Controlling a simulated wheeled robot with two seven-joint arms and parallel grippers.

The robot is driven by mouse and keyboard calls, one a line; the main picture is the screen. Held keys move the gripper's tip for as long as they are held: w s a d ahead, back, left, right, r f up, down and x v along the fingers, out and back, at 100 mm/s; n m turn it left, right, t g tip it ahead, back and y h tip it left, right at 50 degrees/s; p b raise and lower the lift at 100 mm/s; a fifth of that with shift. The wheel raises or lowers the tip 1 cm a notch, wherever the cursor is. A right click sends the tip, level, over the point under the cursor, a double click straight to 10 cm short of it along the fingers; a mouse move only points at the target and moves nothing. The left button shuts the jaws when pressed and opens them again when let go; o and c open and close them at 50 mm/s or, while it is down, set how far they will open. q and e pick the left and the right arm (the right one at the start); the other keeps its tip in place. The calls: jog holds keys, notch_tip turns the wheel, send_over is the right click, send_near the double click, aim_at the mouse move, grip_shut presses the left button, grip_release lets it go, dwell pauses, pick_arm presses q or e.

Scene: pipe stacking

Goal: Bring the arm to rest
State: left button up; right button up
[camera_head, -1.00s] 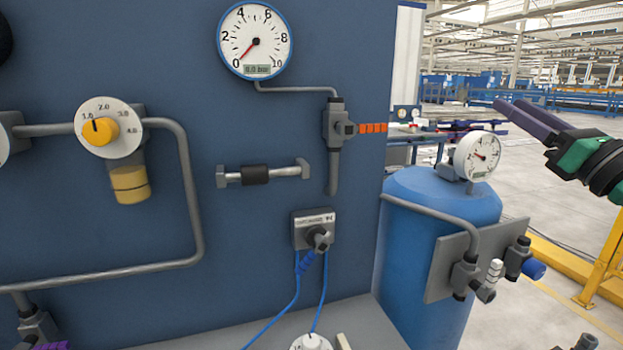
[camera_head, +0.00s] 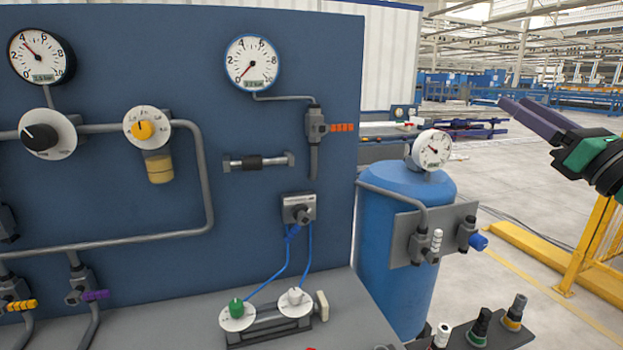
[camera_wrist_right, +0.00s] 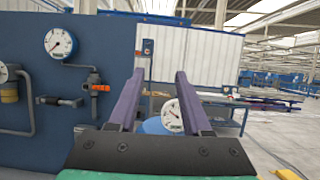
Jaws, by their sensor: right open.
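My right gripper (camera_head: 535,122) is at the right edge of the head view, raised in the air to the right of the blue tank (camera_head: 405,245). Its purple fingers are apart and hold nothing. In the right wrist view the two fingers of the right gripper (camera_wrist_right: 158,90) point forward with a clear gap between them. The tank's gauge (camera_wrist_right: 172,117) shows beyond and between them. My left gripper is in neither view.
A blue panel (camera_head: 250,200) carries gauges, pipes and valves on the left. A grey ledge (camera_head: 360,320) runs below it with a small fixture. A dark plate with several fittings lies at the lower right. A yellow rail (camera_head: 540,255) stands at right. Air around the gripper is free.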

jog(key=d+f+m+g+h, duration=0.25)
jog(key=f+m+h, duration=0.35)
jog(key=f+m, duration=1)
jog(key=d+f+m+g+h, duration=0.1)
jog(key=f+m+g+h, duration=0.4)
jog(key=f+m, duration=1.05)
jog(key=s+a+f+m+g+y, duration=0.25)
jog(key=s+a+f+g, duration=0.35)
jog(key=s+f, duration=0.65)
jog(key=s+a+f+m+g+y, duration=0.2)
jog(key=s+a+f+m+g, duration=0.25)
jog(key=s+a+f, duration=0.75)
jog(key=d+f+n+g, duration=0.1)
jog(key=d+f, duration=0.1)
jog(key=f, duration=1.1)
jog(key=d+f, duration=0.3)
jog(key=f, duration=0.9)
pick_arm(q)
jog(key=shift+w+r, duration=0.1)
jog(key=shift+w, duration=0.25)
pick_arm(e)
jog(key=s+d+f+g, duration=0.1)
jog(key=s+d+f, duration=0.1)
jog(key=s+f, duration=1.2)
jog(key=shift+s+d+f, duration=0.15)
jog(key=shift+s+d, duration=0.1)
jog(key=shift+s, duration=0.7)
